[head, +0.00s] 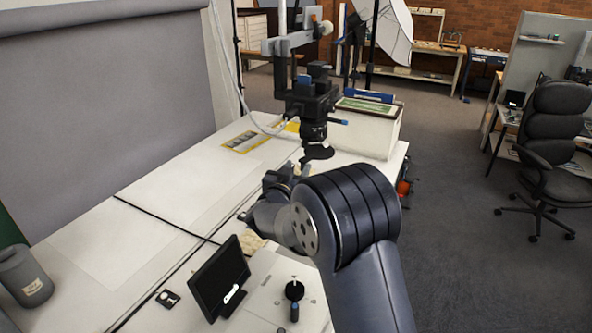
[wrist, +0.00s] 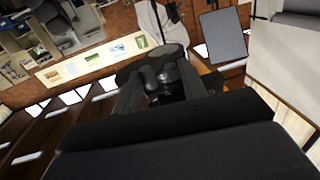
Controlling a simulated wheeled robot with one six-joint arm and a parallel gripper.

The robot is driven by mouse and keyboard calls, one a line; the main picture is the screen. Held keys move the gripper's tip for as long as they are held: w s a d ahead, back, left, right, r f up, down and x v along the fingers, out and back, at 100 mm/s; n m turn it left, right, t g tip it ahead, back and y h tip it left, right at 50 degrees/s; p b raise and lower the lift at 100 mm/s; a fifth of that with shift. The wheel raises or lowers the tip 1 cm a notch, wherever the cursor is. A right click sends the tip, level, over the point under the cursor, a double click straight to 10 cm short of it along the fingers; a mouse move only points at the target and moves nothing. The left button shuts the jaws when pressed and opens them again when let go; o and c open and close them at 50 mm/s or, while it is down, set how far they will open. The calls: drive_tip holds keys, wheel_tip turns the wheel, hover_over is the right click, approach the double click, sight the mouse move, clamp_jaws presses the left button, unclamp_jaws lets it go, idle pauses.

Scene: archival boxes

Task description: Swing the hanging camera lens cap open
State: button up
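A black camera (head: 312,100) hangs lens-down from a stand above the table. Its dark lens cap (head: 318,152) is a flat disc with a tab, just under the lens (head: 313,131). My gripper (head: 287,176) is below and left of the cap in the head view, partly hidden by my own arm, and looks apart from it. In the wrist view my gripper (wrist: 158,88) has its two dark fingers spread. Dark round parts show between and beyond the fingertips; I cannot tell cap from lens there, nor see any contact.
A small black monitor (head: 219,279) and a round black knob (head: 294,290) are at the front of the white table (head: 160,225). A grey cylinder (head: 24,276) stands at left.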

drive_tip(key=b+v, duration=0.3)
drive_tip(key=v, duration=0.8)
drive_tip(key=shift+w+d, duration=0.1)
drive_tip(key=p+x, duration=0.2)
drive_tip(key=x, duration=0.8)
drive_tip(key=shift+w+d+p, duration=0.2)
drive_tip(key=shift+w+p, duration=0.15)
drive_tip(key=shift+p, duration=0.05)
